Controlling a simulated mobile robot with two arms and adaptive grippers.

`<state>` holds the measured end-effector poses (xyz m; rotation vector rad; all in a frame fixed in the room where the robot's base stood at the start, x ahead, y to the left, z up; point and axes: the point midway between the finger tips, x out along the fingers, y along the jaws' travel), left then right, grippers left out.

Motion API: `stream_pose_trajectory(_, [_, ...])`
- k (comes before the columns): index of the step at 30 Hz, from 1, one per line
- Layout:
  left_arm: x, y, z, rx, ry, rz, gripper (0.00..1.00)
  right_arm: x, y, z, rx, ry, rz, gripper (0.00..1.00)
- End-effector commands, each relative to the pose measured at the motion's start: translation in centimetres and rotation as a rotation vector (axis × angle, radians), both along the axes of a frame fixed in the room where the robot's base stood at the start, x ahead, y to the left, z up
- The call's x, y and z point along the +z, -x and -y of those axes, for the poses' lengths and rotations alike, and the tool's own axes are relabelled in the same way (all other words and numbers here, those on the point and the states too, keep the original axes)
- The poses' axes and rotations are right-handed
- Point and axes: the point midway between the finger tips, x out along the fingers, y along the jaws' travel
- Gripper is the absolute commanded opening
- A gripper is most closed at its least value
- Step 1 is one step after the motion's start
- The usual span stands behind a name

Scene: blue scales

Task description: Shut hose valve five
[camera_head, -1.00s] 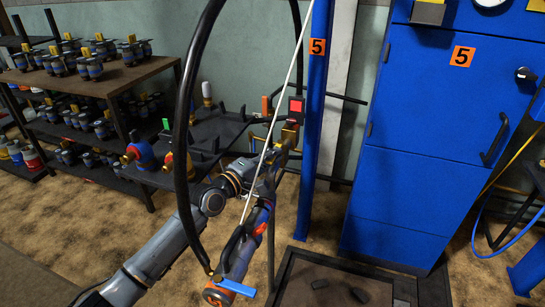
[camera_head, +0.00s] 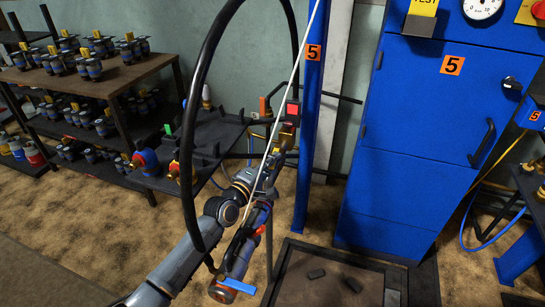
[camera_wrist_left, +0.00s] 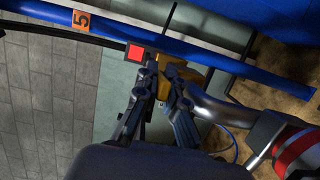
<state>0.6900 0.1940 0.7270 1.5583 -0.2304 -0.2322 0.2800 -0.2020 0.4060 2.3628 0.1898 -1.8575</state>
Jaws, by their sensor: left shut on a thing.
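The number 5 plate (camera_head: 314,52) is on a blue post, with a red square (camera_head: 292,109) beside it. A yellow valve body (camera_wrist_left: 196,78) sits just beyond my fingers in the left wrist view, with a bent silver pipe running from it. My left gripper (camera_wrist_left: 161,82) is shut at the valve, apparently on its dark handle; the exact contact is hidden between the fingers. In the head view my left gripper (camera_head: 281,150) is just below the red square. A cylinder with a blue lever (camera_head: 237,286) hangs below it. My right gripper is not in view.
A blue cabinet (camera_head: 407,150), also marked 5, stands right of the post. Shelves (camera_head: 100,88) with several small cylinders stand at left. A dark floor tray (camera_head: 286,275) lies at the bottom.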

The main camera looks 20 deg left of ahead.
Motion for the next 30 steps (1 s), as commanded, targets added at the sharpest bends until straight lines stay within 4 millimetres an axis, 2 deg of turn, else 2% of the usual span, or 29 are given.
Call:
stream_pose_trajectory(8, [0.3, -0.1, -0.1, 0.004, 0.0, 0.007, 0.0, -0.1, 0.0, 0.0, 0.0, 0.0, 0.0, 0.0])
stream_pose_trajectory(9, [0.3, -0.1, -0.1, 0.003, 0.0, 0.007, 0.15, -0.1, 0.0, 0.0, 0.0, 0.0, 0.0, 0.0])
stream_pose_trajectory(10, [0.3, -0.1, -0.1, 0.003, 0.0, 0.007, 0.19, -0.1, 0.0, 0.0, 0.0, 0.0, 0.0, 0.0])
stream_pose_trajectory(20, [0.0, 0.2, -0.1, 0.001, 0.001, 0.002, 0.19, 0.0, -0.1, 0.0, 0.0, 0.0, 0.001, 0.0])
stream_pose_trajectory(26, [-0.1, 2.5, -0.8, 0.001, 0.0, 0.001, 0.19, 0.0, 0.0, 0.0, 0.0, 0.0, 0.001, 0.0])
stream_pose_trajectory(30, [-0.1, 5.4, -1.7, 0.001, -0.001, 0.0, 0.19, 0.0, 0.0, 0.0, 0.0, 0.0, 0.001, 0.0])
